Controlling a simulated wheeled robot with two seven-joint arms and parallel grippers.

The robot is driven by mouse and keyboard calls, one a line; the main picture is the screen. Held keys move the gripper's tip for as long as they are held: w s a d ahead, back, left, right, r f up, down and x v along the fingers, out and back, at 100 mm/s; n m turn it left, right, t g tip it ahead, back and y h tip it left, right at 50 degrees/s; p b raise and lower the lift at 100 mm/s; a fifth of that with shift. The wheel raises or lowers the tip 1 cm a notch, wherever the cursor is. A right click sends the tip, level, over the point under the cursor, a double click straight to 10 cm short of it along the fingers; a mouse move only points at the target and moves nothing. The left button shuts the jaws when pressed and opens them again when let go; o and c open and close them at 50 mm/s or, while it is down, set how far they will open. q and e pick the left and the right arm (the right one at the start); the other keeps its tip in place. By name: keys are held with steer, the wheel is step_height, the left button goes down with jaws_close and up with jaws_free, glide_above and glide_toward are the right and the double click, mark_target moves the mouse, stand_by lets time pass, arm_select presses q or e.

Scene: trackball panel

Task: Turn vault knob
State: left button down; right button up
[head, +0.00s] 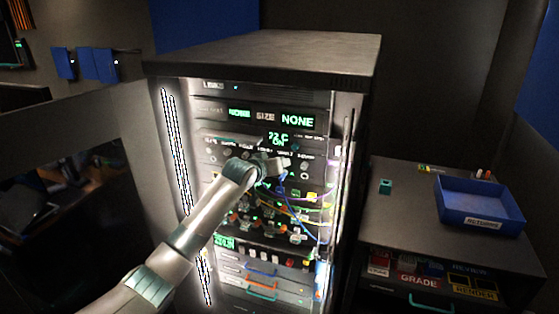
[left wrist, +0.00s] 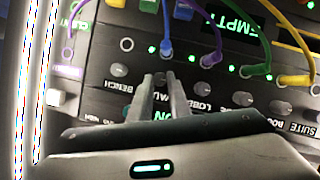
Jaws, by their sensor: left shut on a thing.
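My left gripper (head: 275,164) reaches the lit rack (head: 265,130) and meets the row of small knobs under the green "ON" readout. In the left wrist view, which shows the panel upside down, its two fingers (left wrist: 166,92) are shut around a small grey knob (left wrist: 165,78). The label by that knob is partly covered by a finger; "VAU" can be made out, so it is the vault knob. The knob's pointer and turn angle cannot be read. The bench knob (left wrist: 119,70) is beside it on one side, the lobby knob (left wrist: 204,88) on the other. My right gripper is not in view.
Patch cables, including a blue one (left wrist: 165,25) and a green one (left wrist: 247,40), plug in close to the fingers. A side desk (head: 400,215) at the right holds a blue tray (head: 478,210) and a small teal block (head: 385,186).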

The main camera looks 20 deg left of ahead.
arm_select(q)
steer(key=shift+d+m+y, duration=0.1)
steer(key=shift+m+y, duration=0.2)
steer(key=shift+m, duration=0.1)
steer(key=shift+f, duration=0.1)
steer(key=c, duration=1.9)
jaws_free()
steer(key=shift+c, duration=0.2)
steer(key=shift+s, duration=0.15)
steer(key=b+v, duration=0.6)
steer(key=v, duration=1.1)
